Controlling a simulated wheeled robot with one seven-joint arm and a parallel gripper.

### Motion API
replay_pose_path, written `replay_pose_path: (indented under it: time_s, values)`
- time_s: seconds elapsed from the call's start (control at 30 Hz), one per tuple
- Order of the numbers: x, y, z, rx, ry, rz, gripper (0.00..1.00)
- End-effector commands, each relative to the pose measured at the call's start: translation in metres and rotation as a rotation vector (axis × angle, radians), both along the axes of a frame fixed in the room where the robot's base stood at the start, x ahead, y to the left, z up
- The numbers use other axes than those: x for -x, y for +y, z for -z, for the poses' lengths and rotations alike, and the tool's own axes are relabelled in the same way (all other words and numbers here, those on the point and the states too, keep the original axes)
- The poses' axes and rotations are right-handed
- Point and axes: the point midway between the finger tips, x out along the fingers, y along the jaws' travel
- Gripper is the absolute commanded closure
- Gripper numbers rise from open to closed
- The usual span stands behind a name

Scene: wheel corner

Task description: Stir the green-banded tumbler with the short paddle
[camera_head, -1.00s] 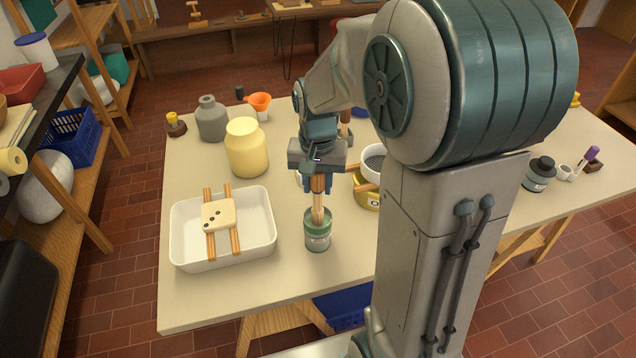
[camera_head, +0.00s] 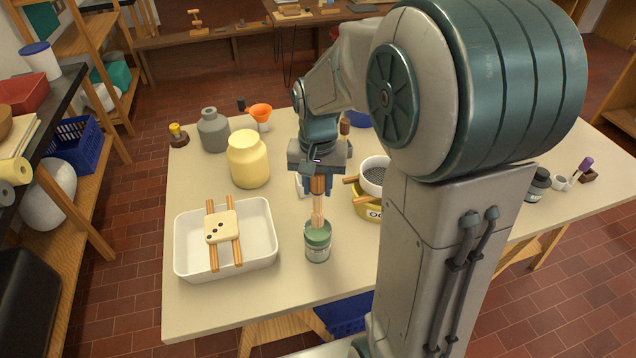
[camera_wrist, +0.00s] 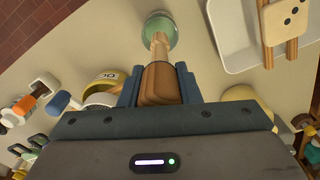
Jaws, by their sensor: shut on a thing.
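How far the tip is inside, I cannot tell. In the wrist view the handle (camera_wrist: 160,84) sits between the blue fingers.
A white tray (camera_head: 188,262) with two wooden bars and a dotted block across it stands at left. A yellow jar (camera_head: 249,162) and grey bottle (camera_head: 213,131) stand behind. A yellow pot with a sieve (camera_head: 374,178) is close right of my gripper. Bare table lies in front.

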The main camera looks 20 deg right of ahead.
Motion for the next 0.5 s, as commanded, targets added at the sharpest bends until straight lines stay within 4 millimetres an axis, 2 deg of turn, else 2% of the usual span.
replay_pose_path:
  time_s: [0.5]
  values:
    - [0.000, 0.000, -0.046, 0.000, -0.001, 0.000, 0.93]
